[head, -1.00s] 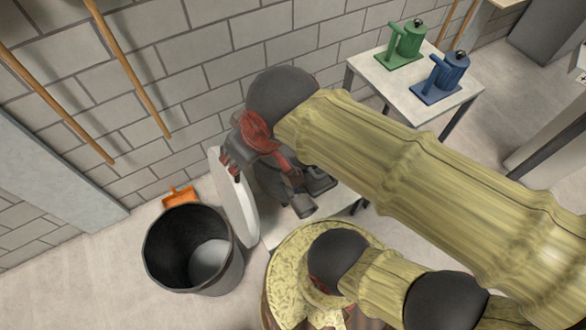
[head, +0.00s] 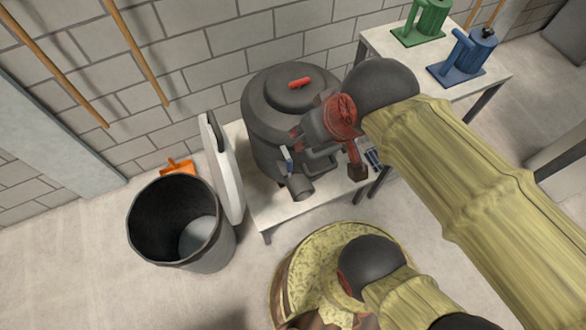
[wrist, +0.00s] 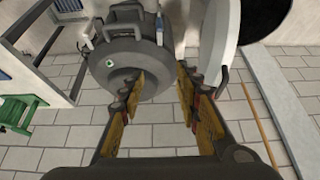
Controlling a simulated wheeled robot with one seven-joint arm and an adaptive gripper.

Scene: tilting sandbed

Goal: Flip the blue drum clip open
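A dark grey drum (head: 275,125) with a red piece on its lid stands on a white table in the head view. The drum is beyond the left finger and the blue strip lies past the fingertips. In the head view my wrist partly hides the drum's right side.
A white disc (head: 226,175) stands upright left of the drum, beside an open black bin (head: 172,225).

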